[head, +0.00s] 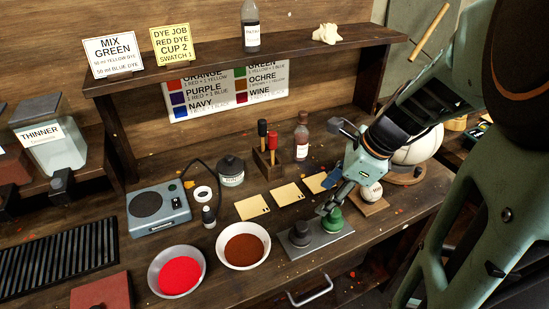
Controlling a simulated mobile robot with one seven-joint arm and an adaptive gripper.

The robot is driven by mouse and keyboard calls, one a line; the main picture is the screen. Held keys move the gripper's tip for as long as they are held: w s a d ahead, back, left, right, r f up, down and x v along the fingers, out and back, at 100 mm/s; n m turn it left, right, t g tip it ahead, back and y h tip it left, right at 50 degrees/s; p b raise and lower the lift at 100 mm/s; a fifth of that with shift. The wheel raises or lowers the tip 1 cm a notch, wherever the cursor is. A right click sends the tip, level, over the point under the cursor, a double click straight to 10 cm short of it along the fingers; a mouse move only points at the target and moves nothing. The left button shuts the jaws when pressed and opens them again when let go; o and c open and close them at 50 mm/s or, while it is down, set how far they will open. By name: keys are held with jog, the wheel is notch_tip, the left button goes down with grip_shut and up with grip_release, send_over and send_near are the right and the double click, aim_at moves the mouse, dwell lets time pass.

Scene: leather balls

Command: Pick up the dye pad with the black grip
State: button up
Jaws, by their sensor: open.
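A grey plate (325,245) lies near the bench's front edge. On it stand a round piece with a black grip (300,232), on the left, and one with a green grip (332,221), on the right. Which of these is a dye pad cannot be told for sure. My gripper (335,200) is open and points down from the right, just above the green-gripped piece and to the right of the black-gripped one. The fingers appear empty. They partly cover the green-gripped piece.
A bowl of red dye (178,271) and a bowl of brown dye (245,246) stand left of the plate. Behind are pale swatches (252,208), a wooden holder (268,165) with black- and red-handled tools, and a brown bottle (301,137). A pale ball (371,192) sits right.

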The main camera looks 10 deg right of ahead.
aim_at(302, 226)
jog(key=shift+m+g, duration=0.4)
jog(key=a+f, duration=0.1)
jog(key=f, duration=0.1)
jog(key=a+f, duration=0.2)
jog(key=f, duration=0.1)
jog(key=shift+s+a+f+b, duration=0.3)
jog(key=shift+s+a+b, duration=0.05)
jog(key=shift+s, duration=0.05)
jog(key=shift+y, duration=0.3)
jog(key=x, duration=0.4)
jog(key=shift+s+f, duration=0.3)
jog(key=shift+f, duration=0.05)
jog(key=shift+w+a+f+b, duration=0.2)
jog(key=shift+f+b, duration=0.1)
jog(key=shift+f, duration=0.15)
jog(key=shift+s, duration=0.1)
jog(key=c, duration=1.3)
jog(key=shift+r, duration=0.15)
